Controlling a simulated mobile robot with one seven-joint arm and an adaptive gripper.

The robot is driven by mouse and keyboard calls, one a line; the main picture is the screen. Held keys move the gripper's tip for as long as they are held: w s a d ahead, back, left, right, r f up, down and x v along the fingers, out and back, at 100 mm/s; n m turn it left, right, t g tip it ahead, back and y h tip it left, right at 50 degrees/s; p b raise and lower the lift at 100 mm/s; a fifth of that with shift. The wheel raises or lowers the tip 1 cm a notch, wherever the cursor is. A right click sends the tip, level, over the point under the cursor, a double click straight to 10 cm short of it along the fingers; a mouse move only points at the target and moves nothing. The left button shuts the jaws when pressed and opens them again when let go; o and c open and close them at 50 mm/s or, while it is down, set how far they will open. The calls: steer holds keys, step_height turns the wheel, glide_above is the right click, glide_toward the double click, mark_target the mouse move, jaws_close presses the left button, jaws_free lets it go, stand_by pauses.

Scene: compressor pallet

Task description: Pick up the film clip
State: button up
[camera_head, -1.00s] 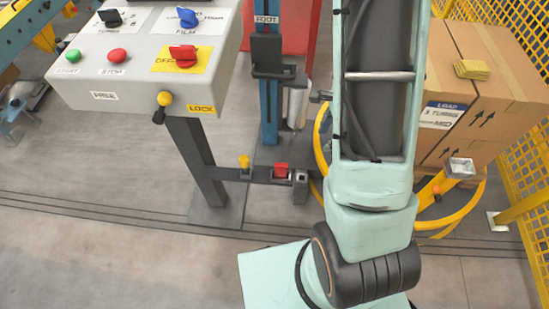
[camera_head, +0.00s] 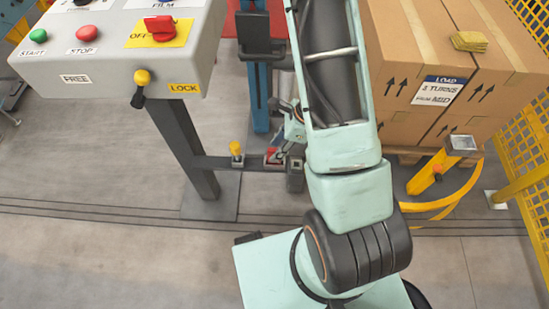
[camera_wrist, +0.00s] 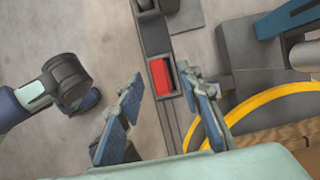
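The film clip appears to be the red block (camera_head: 272,155) in a small dark holder on the low grey bar beside the control post. In the wrist view the red block (camera_wrist: 160,77) sits in its holder, near the gap between the fingertips. My gripper (camera_wrist: 158,80) is open, with one blue-grey finger on each side of the block and nothing held. Whether the fingers are level with the block or above it I cannot tell. In the head view my gripper (camera_head: 287,140) is close to the red block and partly hides it.
The control box (camera_head: 120,75) with knobs and buttons stands at the left, above the bar. A yellow knob (camera_head: 236,149) stands on the bar left of the block. Cardboard boxes (camera_head: 400,125), a yellow ring (camera_head: 450,200) and a yellow mesh fence (camera_head: 527,150) are at the right.

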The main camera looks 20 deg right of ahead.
steer(key=shift+x, duration=1.25)
jaws_close()
